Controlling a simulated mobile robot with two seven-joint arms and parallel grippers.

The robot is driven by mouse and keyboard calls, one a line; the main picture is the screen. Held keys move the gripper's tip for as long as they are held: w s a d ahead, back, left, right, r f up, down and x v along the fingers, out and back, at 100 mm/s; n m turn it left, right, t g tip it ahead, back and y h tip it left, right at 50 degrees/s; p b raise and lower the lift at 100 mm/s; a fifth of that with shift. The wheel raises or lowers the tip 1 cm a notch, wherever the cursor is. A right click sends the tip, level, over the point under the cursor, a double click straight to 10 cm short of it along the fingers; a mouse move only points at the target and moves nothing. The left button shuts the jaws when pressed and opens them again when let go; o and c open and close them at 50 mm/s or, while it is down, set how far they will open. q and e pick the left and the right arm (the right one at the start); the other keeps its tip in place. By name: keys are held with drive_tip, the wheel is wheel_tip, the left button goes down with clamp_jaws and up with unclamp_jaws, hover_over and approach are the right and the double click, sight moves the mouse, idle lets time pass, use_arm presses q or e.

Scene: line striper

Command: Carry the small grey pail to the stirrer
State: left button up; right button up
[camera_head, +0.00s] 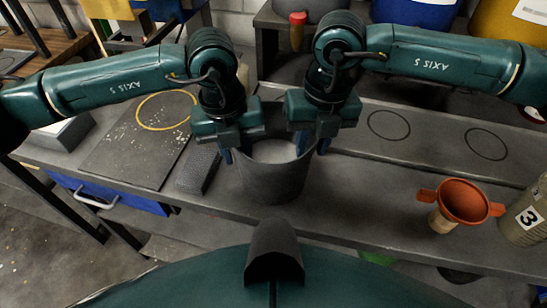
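The small grey pail (270,182) stands upright at the middle of the bench, with a pale, lighter area visible inside its mouth. My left gripper (238,153) is at the pail's left rim, pointing down. One blue fingertip shows outside the wall; the other is hard to make out. My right gripper (312,145) is at the right rim, with its two fingertips apart, one inside the mouth and one outside. No firm contact with the rim is visible. I cannot identify the stirrer in this view.
An orange funnel (464,201) and a canister marked 3 (526,215) stand at right. A grey block (198,171) lies close left of the pail. A dark board with a yellow ring (135,150) is further left. Ringed spots (389,125) on the back strip are empty.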

use_arm(q)
clamp_jaws()
use_arm(e)
clamp_jaws()
drive_tip(key=shift+d, duration=0.1)
idle(0.8)
use_arm(q)
drive_tip(key=shift+w+r, duration=0.1)
